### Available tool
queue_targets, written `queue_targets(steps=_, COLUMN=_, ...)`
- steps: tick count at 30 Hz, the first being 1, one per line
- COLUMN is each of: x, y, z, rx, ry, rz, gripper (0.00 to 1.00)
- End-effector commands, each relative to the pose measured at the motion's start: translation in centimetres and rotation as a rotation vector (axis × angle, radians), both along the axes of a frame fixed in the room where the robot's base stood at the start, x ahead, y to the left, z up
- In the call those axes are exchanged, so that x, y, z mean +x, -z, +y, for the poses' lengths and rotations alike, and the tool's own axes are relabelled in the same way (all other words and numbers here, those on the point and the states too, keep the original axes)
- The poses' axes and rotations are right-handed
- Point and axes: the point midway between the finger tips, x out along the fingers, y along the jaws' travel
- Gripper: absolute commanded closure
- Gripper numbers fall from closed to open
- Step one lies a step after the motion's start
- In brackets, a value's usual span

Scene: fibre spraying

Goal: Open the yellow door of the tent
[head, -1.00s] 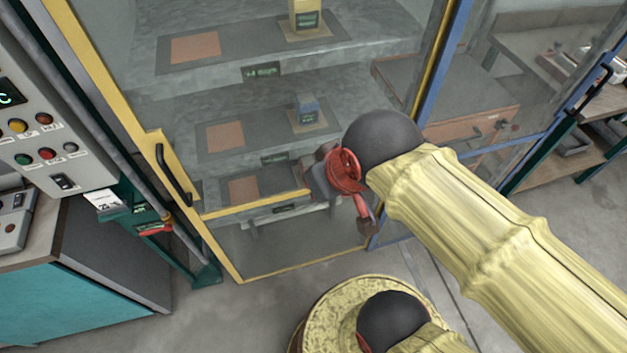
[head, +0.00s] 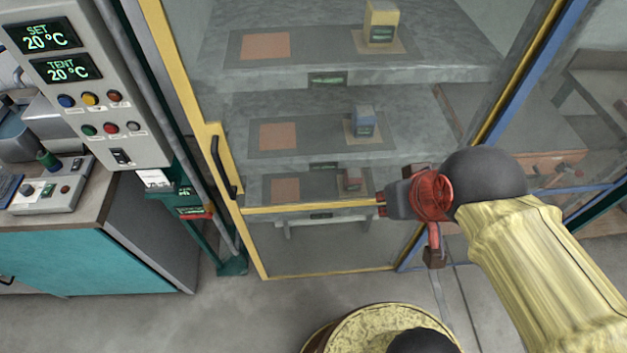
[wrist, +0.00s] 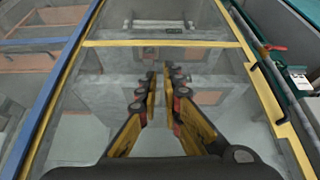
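The tent's yellow-framed clear door (head: 330,208) fills the middle of the head view and appears closed. Its black upright handle (head: 222,168) is on a yellow plate at the door's left edge. In the wrist view the door's yellow crossbar (wrist: 160,43) runs across the top and the handle (wrist: 268,92) is at right. My gripper (head: 388,203) is right of the handle, apart from it and in front of the lower right of the door. In the wrist view my gripper (wrist: 160,75) has a gap between its fingers with nothing in it.
A control box (head: 95,80) with displays reading 20 °C and coloured buttons is left of the door. Below it stands a teal cabinet (head: 80,250). A blue frame post (head: 530,75) is right of the door. Grey floor (head: 215,320) is clear in front.

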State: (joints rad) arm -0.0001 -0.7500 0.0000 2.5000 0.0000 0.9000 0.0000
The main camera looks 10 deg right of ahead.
Motion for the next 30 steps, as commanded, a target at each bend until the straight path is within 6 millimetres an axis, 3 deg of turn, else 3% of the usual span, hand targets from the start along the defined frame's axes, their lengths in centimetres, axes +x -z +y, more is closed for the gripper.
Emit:
queue_targets(steps=5, x=0.0, y=0.0, z=0.3, rx=0.000, ry=-0.010, rz=0.000, gripper=0.81)
queue_targets(steps=10, x=0.0, y=1.0, z=2.9, rx=-0.001, ry=-0.108, rz=0.034, gripper=0.73)
queue_targets(steps=18, x=-0.5, y=7.2, z=9.9, rx=-0.098, ry=-0.412, rz=0.242, gripper=0.73)
queue_targets(steps=23, x=-0.9, y=10.9, z=12.1, rx=-0.282, ry=-0.630, rz=0.362, gripper=0.73)
queue_targets(steps=30, x=-0.2, y=15.6, z=14.2, rx=-0.712, ry=-1.021, rz=0.501, gripper=0.73)
